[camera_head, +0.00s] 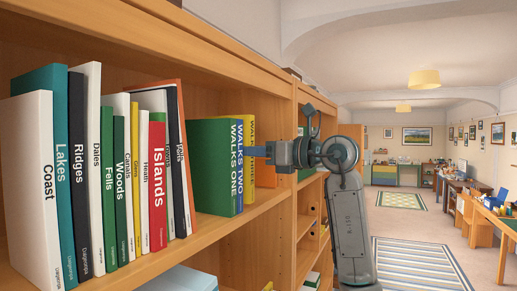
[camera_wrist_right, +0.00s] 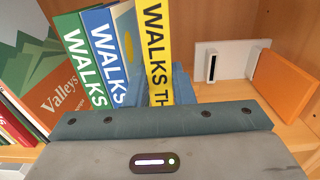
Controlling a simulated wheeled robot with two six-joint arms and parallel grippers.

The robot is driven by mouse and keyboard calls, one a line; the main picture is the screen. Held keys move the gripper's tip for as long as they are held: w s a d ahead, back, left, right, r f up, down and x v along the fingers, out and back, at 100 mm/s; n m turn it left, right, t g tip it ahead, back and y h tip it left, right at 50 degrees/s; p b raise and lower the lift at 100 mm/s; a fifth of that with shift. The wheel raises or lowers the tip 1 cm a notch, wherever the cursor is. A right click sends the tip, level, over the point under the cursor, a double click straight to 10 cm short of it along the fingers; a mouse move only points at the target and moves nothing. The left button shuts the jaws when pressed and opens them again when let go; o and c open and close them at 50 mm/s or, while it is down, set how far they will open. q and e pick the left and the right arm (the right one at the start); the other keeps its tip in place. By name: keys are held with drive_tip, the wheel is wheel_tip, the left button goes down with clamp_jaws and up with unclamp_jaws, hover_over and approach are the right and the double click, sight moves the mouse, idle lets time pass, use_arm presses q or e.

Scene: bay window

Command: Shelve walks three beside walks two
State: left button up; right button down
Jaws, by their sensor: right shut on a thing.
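Walks three is a yellow book (camera_wrist_right: 157,50), and its spine also shows in the head view (camera_head: 249,132). My right gripper (camera_head: 262,151) is shut on it, with one blue-grey finger on each side in the wrist view. The book stands nearly upright inside the shelf bay, to the right of walks two, a blue book (camera_wrist_right: 103,45) with its spine in the head view (camera_head: 237,135). A narrow gap with a finger in it separates them in the wrist view. Walks one, a green book (camera_head: 212,165), leans against walks two's left side. Whether the yellow book touches the shelf board is hidden.
A row of books, including Islands (camera_head: 157,180) and Coast (camera_head: 35,190), fills the shelf's left part. In the wrist view, a white upright piece (camera_wrist_right: 230,58) and an orange block (camera_wrist_right: 285,85) stand at right. A wooden upright (camera_head: 295,130) closes the bay.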

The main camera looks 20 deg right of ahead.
drive_tip(key=shift+w+a, duration=0.2)
drive_tip(key=shift+f+b, duration=0.3)
drive_tip(key=shift+f, duration=0.25)
idle(0.8)
drive_tip(key=c, duration=1.3)
unclamp_jaws()
drive_tip(key=shift+o, duration=0.7)
drive_tip(key=shift+d, duration=0.1)
drive_tip(key=shift+f, duration=0.1)
drive_tip(key=b+v, duration=0.4)
drive_tip(key=v, duration=0.8)
drive_tip(key=shift+b, duration=0.3)
